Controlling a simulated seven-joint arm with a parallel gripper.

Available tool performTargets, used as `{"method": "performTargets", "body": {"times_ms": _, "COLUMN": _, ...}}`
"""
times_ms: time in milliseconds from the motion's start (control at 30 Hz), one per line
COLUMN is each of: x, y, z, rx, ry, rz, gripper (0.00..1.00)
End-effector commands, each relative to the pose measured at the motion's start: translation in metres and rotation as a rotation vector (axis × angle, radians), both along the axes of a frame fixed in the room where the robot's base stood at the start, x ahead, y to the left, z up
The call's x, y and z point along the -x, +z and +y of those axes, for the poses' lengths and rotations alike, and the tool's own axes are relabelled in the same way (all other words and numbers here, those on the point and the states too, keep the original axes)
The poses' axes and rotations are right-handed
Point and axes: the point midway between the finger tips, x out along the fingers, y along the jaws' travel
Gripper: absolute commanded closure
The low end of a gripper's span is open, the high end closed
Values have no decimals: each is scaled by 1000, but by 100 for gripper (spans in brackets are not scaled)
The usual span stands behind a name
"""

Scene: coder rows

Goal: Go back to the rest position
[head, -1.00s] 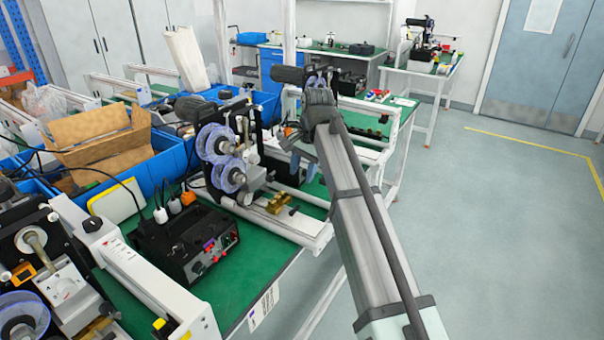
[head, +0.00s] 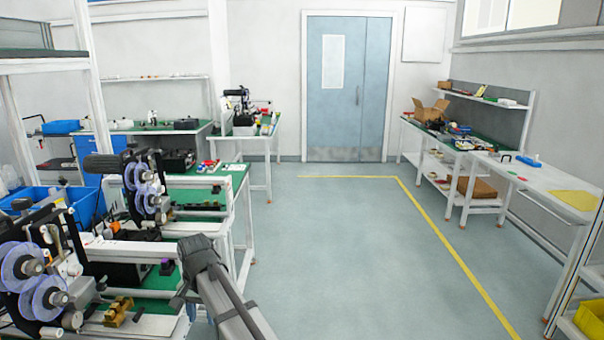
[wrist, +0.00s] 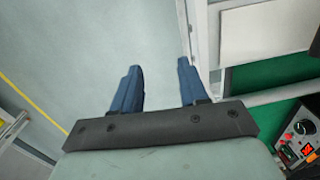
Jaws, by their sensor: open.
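My gripper (wrist: 158,84) shows in the wrist view with its two blue fingers apart and nothing between them. Below the fingers is grey-blue floor (wrist: 90,50), and the right finger is close in the picture to the white frame of a bench. In the head view my arm rises from the bottom edge beside the left-hand benches. The wrist end is dark, and the fingers are mostly hidden there.
A coder machine with clear blue reels (head: 148,190) stands on the left bench. A black control box (wrist: 299,135) sits on the green bench top at the right of the wrist view. The floor (head: 330,250) is open to the right, with a yellow line (head: 450,250).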

Motion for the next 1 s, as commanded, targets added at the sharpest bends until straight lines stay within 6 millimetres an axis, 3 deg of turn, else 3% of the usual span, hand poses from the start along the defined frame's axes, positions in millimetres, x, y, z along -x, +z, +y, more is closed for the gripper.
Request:
{"method": "performTargets", "body": {"times_ms": 100, "x": -3, "y": -46, "z": -31, "rx": 23, "ry": -2, "rz": 28, "gripper": 57}}
{"method": "performTargets", "body": {"times_ms": 467, "x": 5, "y": -167, "z": -123, "rx": 73, "ry": 4, "rz": 110, "gripper": 57}}
{"method": "performTargets", "body": {"times_ms": 767, "x": 35, "y": -256, "z": -200, "rx": 100, "ry": 10, "rz": 185, "gripper": 57}}
{"method": "performTargets", "body": {"times_ms": 1000, "x": 73, "y": -317, "z": -259, "rx": 112, "ry": 15, "rz": 250, "gripper": 57}}
